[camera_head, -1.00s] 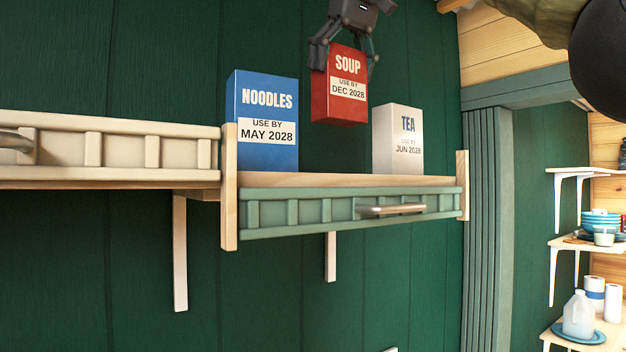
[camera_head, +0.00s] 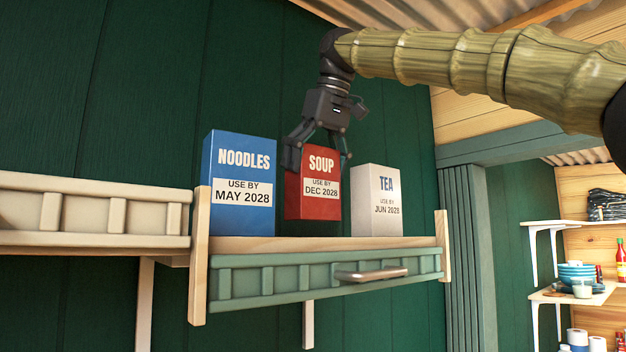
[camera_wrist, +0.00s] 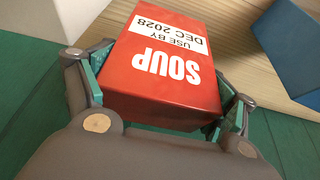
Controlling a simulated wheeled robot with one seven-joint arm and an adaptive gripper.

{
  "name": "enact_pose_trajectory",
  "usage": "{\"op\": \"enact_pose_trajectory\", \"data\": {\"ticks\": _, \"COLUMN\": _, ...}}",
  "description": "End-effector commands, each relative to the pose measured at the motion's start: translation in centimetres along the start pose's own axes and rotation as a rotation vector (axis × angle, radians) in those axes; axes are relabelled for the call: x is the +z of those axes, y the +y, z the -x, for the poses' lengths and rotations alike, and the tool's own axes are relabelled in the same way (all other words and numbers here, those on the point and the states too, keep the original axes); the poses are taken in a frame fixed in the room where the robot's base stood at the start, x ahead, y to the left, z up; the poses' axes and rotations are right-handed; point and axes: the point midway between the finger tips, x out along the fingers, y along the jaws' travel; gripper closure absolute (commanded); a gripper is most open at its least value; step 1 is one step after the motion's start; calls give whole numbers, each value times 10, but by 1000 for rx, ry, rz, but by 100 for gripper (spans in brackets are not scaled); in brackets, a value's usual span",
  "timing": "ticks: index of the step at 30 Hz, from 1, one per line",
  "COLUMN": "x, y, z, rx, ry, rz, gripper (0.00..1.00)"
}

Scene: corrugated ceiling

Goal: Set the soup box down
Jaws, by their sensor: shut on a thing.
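The red soup box (camera_head: 320,208), labelled use by Dec 2028, hangs upright between the noodles and tea boxes in the head view. Its bottom edge is a little above the wooden shelf (camera_head: 270,244), with a strip of green wall showing beneath it. My gripper (camera_head: 318,160) holds it from above, fingers shut on its two sides near the top. In the wrist view the soup box (camera_wrist: 165,80) sits between my fingers (camera_wrist: 160,100), with the pale wooden shelf (camera_wrist: 238,28) behind it.
The blue noodles box (camera_head: 240,175) stands close on the left and the white tea box (camera_head: 378,215) on the right. The noodles box also shows in the wrist view (camera_wrist: 295,45). A green front rail with a handle (camera_head: 370,274) runs along the shelf; wooden end posts (camera_head: 199,255) rise at its sides.

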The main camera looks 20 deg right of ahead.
Motion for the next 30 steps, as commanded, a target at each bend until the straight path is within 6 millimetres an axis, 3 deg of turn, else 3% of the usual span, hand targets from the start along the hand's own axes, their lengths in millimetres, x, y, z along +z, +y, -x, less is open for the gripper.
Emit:
{"op": "enact_pose_trajectory", "data": {"ticks": 9, "x": 10, "y": 0, "z": -24, "rx": -1, "ry": 0, "rz": 2, "gripper": 54}}
{"op": "enact_pose_trajectory", "data": {"ticks": 23, "x": 12, "y": 0, "z": -30, "rx": 0, "ry": -1, "rz": 1, "gripper": 54}}
{"op": "enact_pose_trajectory", "data": {"ticks": 24, "x": 12, "y": 0, "z": -29, "rx": 0, "ry": -2, "rz": 1, "gripper": 8}}
{"op": "enact_pose_trajectory", "data": {"ticks": 26, "x": 12, "y": 0, "z": -29, "rx": 0, "ry": -2, "rz": 1, "gripper": 0}}
{"op": "enact_pose_trajectory", "data": {"ticks": 30, "x": 12, "y": 0, "z": -29, "rx": -1, "ry": -1, "rz": 1, "gripper": 0}}
